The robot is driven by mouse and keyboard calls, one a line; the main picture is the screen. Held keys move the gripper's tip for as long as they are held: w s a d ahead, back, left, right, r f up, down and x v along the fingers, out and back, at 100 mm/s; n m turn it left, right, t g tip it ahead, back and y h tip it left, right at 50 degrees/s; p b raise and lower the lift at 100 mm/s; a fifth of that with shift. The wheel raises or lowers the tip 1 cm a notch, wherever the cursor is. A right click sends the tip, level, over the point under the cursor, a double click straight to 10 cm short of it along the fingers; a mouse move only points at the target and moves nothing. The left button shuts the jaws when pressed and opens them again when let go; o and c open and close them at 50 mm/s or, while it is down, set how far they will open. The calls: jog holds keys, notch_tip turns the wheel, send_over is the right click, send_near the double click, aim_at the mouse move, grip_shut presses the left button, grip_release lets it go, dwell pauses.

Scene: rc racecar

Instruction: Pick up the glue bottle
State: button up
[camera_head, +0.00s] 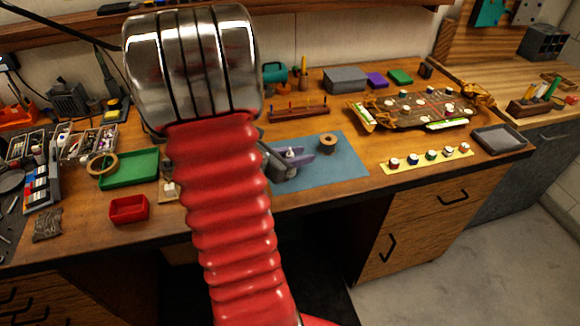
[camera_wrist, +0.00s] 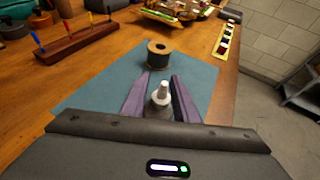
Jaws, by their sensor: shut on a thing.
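The glue bottle (camera_wrist: 161,96) has a whitish cap and nozzle and stands between the purple fingers of my gripper (camera_wrist: 162,98) in the wrist view. My gripper is shut on it, over the blue mat (camera_wrist: 90,94). In the head view my gripper (camera_head: 292,158) is at the left part of the mat (camera_head: 345,165), and a small white part of the bottle (camera_head: 291,153) shows between the fingers. The bottle's lower body is hidden by the gripper. I cannot tell whether its base touches the mat.
A spool (camera_wrist: 158,53) stands on the mat just beyond my fingers. A wooden rack of screwdrivers (camera_wrist: 84,38) lies at the left. The car chassis (camera_head: 420,107) and a yellow strip of small pots (camera_head: 428,159) lie to the right. A red bin (camera_head: 128,209) and a green tray (camera_head: 130,169) are at left.

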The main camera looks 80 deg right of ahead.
notch_tip(320, 180, up, 10)
dwell(0.9)
dwell(0.5)
